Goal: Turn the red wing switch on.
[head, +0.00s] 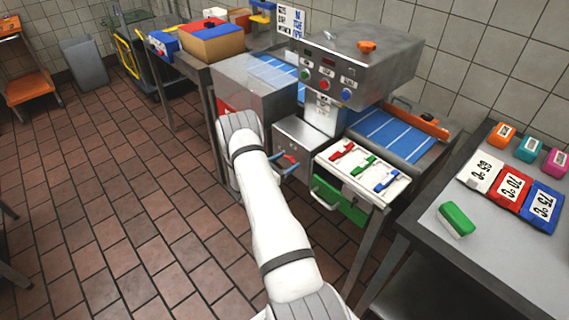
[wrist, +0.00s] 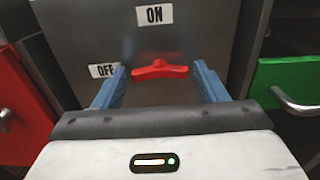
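The red wing switch (wrist: 160,70) is on a grey metal panel (wrist: 190,22) in the wrist view. Its wings lie roughly level, left to right. A white ON label (wrist: 154,14) is above it and a white OFF label (wrist: 103,70) is to its left. My gripper (wrist: 160,82) is open, with one blue finger on each side of the switch. Whether either finger touches it I cannot tell. In the head view a small part of the red switch (head: 290,158) shows at the front of a grey metal box, and my arm hides most of the gripper.
In the wrist view a red panel (wrist: 18,110) is on the left and a green drawer front (wrist: 290,85) with a metal handle is on the right. In the head view a tray of coloured switches (head: 362,170) sits above the green drawer (head: 340,199). The tiled floor at left is mostly clear.

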